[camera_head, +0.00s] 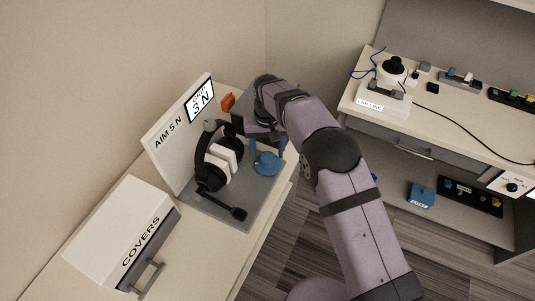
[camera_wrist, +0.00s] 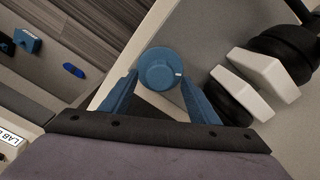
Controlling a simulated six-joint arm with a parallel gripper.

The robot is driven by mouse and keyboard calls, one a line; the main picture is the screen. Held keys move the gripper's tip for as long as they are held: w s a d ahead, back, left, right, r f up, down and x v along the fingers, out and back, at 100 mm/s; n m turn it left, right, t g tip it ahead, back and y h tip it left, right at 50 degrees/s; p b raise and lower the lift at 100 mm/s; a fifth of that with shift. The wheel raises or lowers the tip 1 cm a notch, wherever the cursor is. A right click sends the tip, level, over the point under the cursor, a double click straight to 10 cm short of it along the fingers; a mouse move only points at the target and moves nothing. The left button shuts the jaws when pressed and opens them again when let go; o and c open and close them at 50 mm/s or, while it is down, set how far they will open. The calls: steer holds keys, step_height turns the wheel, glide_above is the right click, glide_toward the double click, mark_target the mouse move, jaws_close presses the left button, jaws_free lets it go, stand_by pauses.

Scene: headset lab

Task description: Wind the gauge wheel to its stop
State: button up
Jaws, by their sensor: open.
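The gauge wheel is a round blue knob (camera_wrist: 158,68) with a white mark on the right of its face in the wrist view. In the head view the blue wheel (camera_head: 266,164) stands at the right of the grey base plate. My gripper (camera_head: 268,147) is open, with one blue finger on each side of the wheel in the wrist view; I cannot tell whether they touch it. The gauge display (camera_head: 200,100) reads 3 N, on a white board (camera_head: 165,135) marked AIM 5 N. A black headset (camera_head: 208,160) with white blocks between its ear cups stands beside the wheel.
A white COVERS box (camera_head: 122,225) with a grey handle stands at the front left. An orange object (camera_head: 228,102) lies behind the headset. The headset's microphone (camera_head: 238,213) lies low over the base plate (camera_head: 245,195). Another bench (camera_head: 430,120) with devices stands at the right.

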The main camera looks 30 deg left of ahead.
mark_target(267, 156)
steer(key=shift+f+p, duration=0.35)
steer(key=shift+f, duration=1.1)
steer(key=c, duration=1)
steer(key=shift+c, duration=0.2)
steer(key=shift+m, duration=0.3)
steer(key=shift+m+b, duration=0.65)
steer(key=shift+m, duration=0.15)
steer(key=shift+m+b, duration=0.5)
steer(key=shift+m, duration=1.4)
